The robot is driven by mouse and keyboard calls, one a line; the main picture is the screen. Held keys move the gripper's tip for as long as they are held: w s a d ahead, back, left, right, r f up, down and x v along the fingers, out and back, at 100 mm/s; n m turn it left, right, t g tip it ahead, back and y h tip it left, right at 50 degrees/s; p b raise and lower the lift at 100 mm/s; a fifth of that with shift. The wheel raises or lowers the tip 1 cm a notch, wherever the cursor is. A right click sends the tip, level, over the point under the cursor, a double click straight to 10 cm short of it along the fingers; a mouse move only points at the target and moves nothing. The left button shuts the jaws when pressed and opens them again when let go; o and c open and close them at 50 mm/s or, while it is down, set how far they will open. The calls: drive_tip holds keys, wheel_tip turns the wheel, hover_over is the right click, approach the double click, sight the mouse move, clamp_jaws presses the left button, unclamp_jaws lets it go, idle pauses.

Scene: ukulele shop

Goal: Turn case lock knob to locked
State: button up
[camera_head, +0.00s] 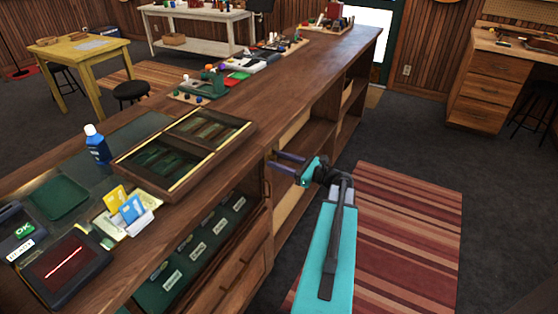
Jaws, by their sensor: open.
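The counter's glass-fronted display case (205,232) is at the lower left, with a green lining and several white labels inside. I cannot make out a lock knob on it; it may be hidden behind my gripper or too small to see. My gripper (276,161) is open, its two dark fingers apart and pointing left toward the counter front, near the case's right end. Nothing shows between the fingers. I cannot tell whether they touch the counter.
The wooden counter (255,110) runs from lower left to upper right. A divided tray (184,148), a blue bottle (97,146) and a card holder (124,214) stand on it. Open shelves (316,135) lie beyond my gripper. A striped rug (410,225) covers clear floor at right.

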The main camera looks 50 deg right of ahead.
drive_tip(key=shift+w, duration=0.1)
drive_tip(key=c, duration=1)
drive_tip(key=shift+a, duration=0.15)
drive_tip(key=shift+f+n+b, duration=0.15)
drive_tip(key=shift+n+b, duration=0.35)
drive_tip(key=shift+b, duration=0.2)
drive_tip(key=n+b, duration=1.6)
drive_tip(key=b, duration=0.3)
drive_tip(key=shift+f+n, duration=0.15)
drive_tip(key=shift+n, duration=0.25)
